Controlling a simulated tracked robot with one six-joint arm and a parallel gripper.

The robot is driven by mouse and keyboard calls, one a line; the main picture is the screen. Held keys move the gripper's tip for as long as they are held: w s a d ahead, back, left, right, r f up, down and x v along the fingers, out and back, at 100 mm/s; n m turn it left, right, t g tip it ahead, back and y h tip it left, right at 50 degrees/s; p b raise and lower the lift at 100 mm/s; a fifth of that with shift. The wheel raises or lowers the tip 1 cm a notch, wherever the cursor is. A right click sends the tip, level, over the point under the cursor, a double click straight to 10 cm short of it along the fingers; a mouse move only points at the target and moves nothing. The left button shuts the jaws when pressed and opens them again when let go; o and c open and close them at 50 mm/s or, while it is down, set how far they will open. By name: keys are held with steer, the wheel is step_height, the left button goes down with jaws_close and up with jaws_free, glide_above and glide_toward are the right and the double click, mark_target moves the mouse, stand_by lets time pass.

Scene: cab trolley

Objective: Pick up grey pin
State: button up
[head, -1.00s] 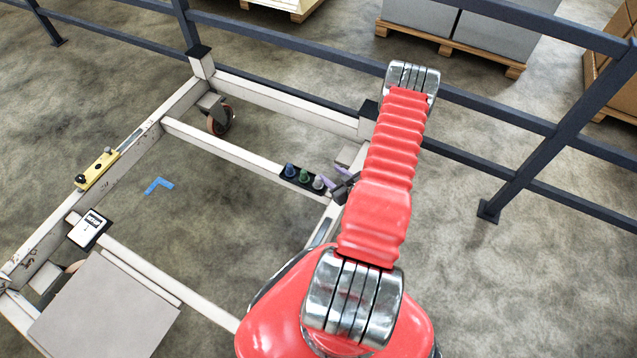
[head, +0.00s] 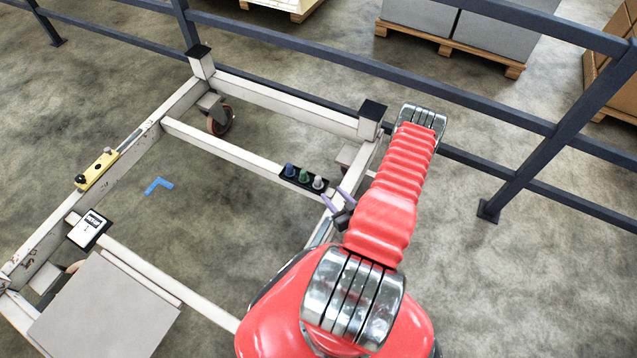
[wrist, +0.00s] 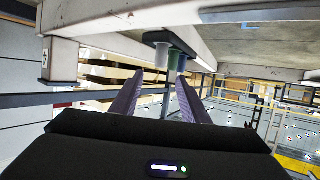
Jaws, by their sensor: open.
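The grey pin (head: 318,183) stands at the right end of a black holder (head: 292,179) on the trolley's cross beam. A green pin (head: 304,175) and a blue pin (head: 290,170) stand to its left. My gripper (head: 335,197) is open and empty, just below and right of the grey pin in the head view, apart from it. In the wrist view the scene is upside down. The grey pin (wrist: 161,55) shows beyond and between the two purple fingertips, near their upper ends, with the other pins behind it to the right.
The trolley's white beams (head: 232,150) frame the holder. A corner post with a black cap (head: 371,112) stands behind it, close to my arm. A yellow block (head: 97,170), a white labelled box (head: 89,229) and a blue corner mark (head: 158,185) lie left. A dark railing (head: 300,36) runs behind.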

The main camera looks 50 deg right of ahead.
mark_target(320, 182)
steer(key=x, duration=0.7)
steer(key=shift+w+f, duration=0.25)
steer(key=shift+w, duration=0.05)
steer(key=shift+f+x, duration=0.2)
steer(key=shift+x, duration=2.45)
steer(key=shift+c, duration=0.3)
jaws_close()
